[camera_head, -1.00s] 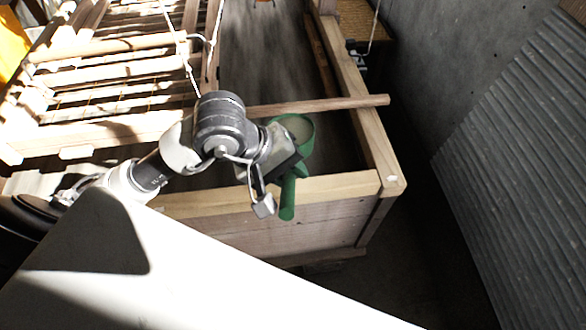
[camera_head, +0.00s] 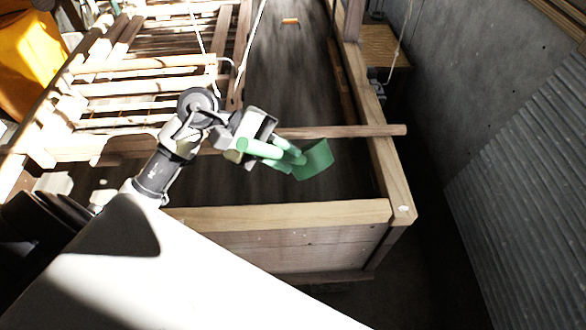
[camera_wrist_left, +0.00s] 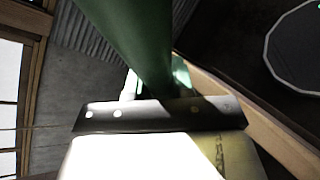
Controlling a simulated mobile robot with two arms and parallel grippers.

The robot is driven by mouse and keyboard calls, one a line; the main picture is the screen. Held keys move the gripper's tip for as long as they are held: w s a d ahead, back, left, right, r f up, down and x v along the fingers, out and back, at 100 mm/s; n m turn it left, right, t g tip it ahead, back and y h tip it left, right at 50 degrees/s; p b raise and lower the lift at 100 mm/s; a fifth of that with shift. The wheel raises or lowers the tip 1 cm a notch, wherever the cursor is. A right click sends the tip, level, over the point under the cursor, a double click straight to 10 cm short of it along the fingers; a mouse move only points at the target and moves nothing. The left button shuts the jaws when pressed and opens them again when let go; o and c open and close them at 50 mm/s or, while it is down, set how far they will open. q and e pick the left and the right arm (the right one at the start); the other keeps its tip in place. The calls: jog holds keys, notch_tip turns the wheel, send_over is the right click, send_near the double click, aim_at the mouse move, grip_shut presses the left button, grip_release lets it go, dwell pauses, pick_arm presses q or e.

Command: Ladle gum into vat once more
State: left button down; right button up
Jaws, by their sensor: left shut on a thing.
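My left gripper (camera_head: 262,138) is shut on the handle of a green ladle (camera_head: 314,160). The ladle is over the near part of the wooden vat (camera_head: 300,215), on the near side of a wooden bar lying across it. Its cup is tipped on its side, and I cannot see into it. In the left wrist view the green handle (camera_wrist_left: 135,40) runs up from the jaws. The vat holds dark, streaky contents (camera_head: 285,75). My right gripper is not in view.
A wooden bar (camera_head: 350,131) crosses the vat just beyond the ladle. Slatted wooden frames (camera_head: 140,85) hang by cords at the left. A small wooden table (camera_head: 385,47) and a grey wall (camera_head: 465,90) stand on the right. A yellow object (camera_head: 32,60) is at far left.

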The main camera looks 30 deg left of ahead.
pick_arm(q)
jog(key=w+a+f+n+h+b, duration=0.1)
jog(key=w+a+n+h+b, duration=0.2)
jog(key=a+h+b, duration=0.4)
jog(key=shift+w+a+f+n+t+b, duration=0.3)
jog(key=shift+a+b, duration=0.85)
jog(key=shift+b, duration=1.25)
jog(key=shift+w+r, duration=0.1)
